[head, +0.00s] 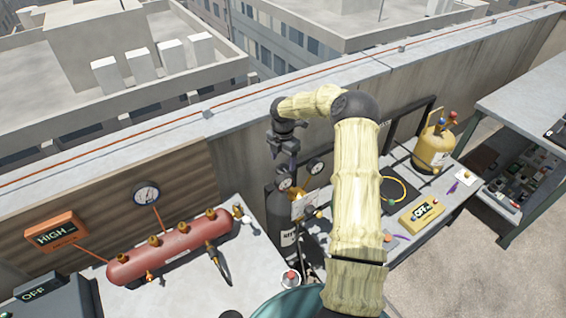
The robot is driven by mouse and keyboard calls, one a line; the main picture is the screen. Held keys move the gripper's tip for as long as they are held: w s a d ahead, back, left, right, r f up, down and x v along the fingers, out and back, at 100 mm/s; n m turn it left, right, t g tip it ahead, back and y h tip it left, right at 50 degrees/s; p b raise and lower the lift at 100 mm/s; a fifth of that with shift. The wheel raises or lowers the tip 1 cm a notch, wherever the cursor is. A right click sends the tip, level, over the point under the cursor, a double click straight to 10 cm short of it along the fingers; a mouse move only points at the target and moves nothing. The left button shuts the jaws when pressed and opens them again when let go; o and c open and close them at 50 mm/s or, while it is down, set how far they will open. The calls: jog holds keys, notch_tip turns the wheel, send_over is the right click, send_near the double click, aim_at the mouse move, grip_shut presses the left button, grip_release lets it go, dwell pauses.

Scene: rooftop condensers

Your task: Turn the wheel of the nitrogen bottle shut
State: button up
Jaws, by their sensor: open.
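The nitrogen bottle (281,222) is a dark upright cylinder with white lettering, standing between the two work surfaces near the wall. Two round gauges, the left one (284,184) and the right one (316,167), and brass fittings (297,195) sit at its top. I cannot make out the wheel; my gripper and the gauges crowd that spot. My gripper (291,167) points down over the bottle's top, open, with nothing seen between its fingers. I cannot tell whether it touches the bottle or stands above it.
A red manifold (170,248) with brass valves lies on the left bench, below a gauge (146,194) and a HIGH sign (57,233). A yellow OFF box (421,213) and a yellow tank (433,148) stand on the right bench. A concrete parapet (240,154) runs behind.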

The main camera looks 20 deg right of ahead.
aim_at(283, 168)
jog(key=shift+f+p, duration=0.4)
jog(key=shift+f, duration=1.4)
jog(key=shift+c, duration=0.4)
jog(key=c, duration=0.9)
